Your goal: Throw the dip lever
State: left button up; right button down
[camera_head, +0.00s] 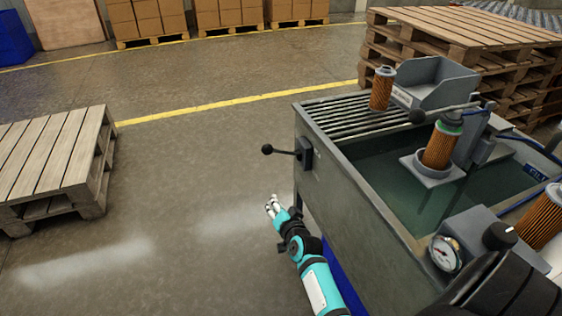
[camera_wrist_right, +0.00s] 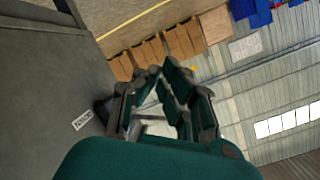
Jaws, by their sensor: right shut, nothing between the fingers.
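A lever with a black ball knob (camera_head: 267,149) sticks out to the left from a dark mount (camera_head: 305,153) on the tank's outer side wall. A second rod with a black knob (camera_head: 418,116) lies over the tank's top, beside a cartridge with a green cap (camera_head: 441,143) in a grey cup. I cannot tell from labels which one is the dip lever. My right gripper (camera_head: 272,206) is shut and empty, lower in the picture than the side lever and apart from it. In the right wrist view its fingers (camera_wrist_right: 160,76) hold nothing, and no lever is clearly visible there. My left gripper is not in view.
The tank (camera_head: 345,190) holds dark liquid, with a slatted rack (camera_head: 350,118) at its far end. A pressure gauge (camera_head: 445,254) is at its near corner. A wooden pallet (camera_head: 60,155) stands at left. The floor between is clear. The tank wall (camera_wrist_right: 50,90) fills the wrist view's left.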

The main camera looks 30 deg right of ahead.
jog(key=d+r+m+t+h+b, duration=0.1)
jog(key=d+r+m+t+h, duration=0.1)
jog(key=d+r, duration=0.35)
jog(key=d+r+m+t+h+b, duration=0.1)
jog(key=d+r+m+h+b, duration=0.15)
jog(key=r, duration=0.65)
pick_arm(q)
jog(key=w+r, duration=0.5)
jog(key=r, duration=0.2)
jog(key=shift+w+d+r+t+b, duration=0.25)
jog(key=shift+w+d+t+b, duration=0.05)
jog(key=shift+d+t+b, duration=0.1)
pick_arm(e)
jog(key=w+f, duration=0.1)
jog(key=w, duration=0.8)
jog(key=shift+y, duration=0.25)
